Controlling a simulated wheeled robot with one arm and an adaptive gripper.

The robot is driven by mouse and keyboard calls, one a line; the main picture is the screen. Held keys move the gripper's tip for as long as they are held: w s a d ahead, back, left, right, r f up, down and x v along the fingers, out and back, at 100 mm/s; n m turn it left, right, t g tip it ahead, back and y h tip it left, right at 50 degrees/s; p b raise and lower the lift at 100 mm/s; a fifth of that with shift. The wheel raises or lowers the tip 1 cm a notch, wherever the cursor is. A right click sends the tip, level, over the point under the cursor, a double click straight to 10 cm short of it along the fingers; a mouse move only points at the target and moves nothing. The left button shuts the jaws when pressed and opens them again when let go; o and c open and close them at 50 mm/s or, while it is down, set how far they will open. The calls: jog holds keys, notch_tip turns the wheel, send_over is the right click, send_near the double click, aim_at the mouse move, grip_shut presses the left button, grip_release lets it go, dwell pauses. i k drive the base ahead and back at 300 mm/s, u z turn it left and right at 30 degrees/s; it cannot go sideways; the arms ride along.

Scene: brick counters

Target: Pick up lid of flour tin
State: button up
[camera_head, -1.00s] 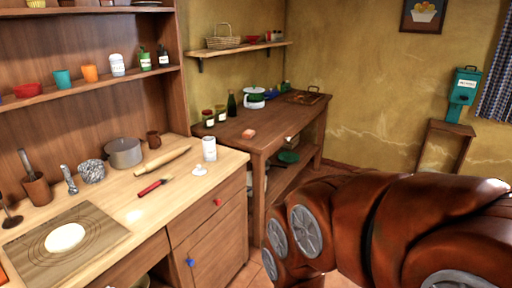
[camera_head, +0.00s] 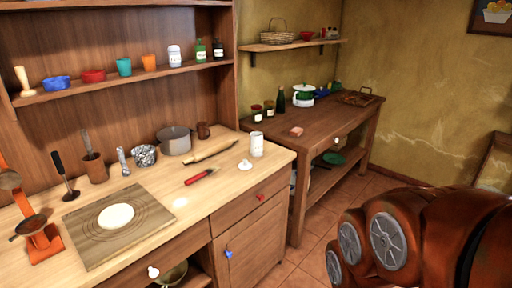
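A white tin (camera_head: 257,144), probably the flour tin, stands upright near the right end of the light wooden counter. A small white lid with a knob (camera_head: 245,165) lies on the counter just in front of it, apart from the tin. My brown arm fills the lower right of the view, to the right of the counter. My gripper itself cannot be made out in this view, and nothing shows of what it holds.
A dough board (camera_head: 154,213) is further left. A darker table (camera_head: 321,121) stands behind right. Floor (camera_head: 315,225) is free before it.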

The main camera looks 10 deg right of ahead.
aim_at(245, 165)
jog(key=z, duration=0.15)
jog(key=k, duration=0.4)
jog(key=u, duration=1.15)
jog(key=i, duration=1.7)
jog(key=z, duration=0.25)
